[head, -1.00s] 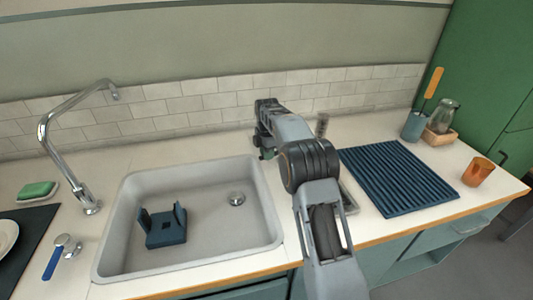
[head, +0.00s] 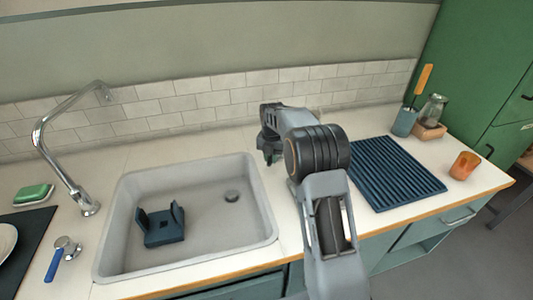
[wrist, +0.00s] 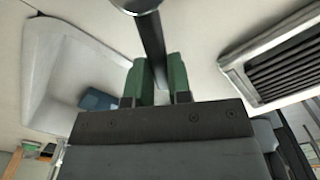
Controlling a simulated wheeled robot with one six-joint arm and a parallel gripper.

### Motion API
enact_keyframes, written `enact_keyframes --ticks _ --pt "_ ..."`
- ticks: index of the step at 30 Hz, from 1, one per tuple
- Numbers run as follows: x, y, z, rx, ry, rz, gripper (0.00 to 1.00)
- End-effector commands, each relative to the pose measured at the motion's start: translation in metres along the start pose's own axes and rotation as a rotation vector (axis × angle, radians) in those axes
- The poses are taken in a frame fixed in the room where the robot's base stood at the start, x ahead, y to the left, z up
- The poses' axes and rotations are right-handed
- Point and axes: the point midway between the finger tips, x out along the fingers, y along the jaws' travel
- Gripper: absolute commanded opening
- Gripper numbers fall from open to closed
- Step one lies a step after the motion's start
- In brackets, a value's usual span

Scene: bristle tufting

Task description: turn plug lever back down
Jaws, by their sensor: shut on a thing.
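In the wrist view, a dark bar (wrist: 153,40) with a round grey end runs between the green fingertips of my gripper (wrist: 157,75). My gripper is shut on this bar, which looks like the plug lever. In the head view my gripper (head: 269,157) is at the counter just right of the sink's back right corner. The lever is hidden there behind my arm. The grey sink (head: 125,225) has a round drain (head: 231,196) in its floor; I cannot tell whether it is plugged.
A blue holder (head: 165,238) stands in the sink. A chrome tap (head: 60,160) and a blue-handled tool (head: 55,262) are on the left. A ribbed blue drying mat (head: 395,180), an orange cup (head: 464,165) and a blue utensil cup (head: 404,122) stand on the right.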

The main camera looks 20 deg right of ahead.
Motion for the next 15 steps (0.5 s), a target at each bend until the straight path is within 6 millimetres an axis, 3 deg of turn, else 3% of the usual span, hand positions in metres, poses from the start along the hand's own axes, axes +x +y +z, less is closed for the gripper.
enact_keyframes --ticks 15 --pt "-0.001 -0.022 0.004 -0.307 -0.001 0.0 0.0"
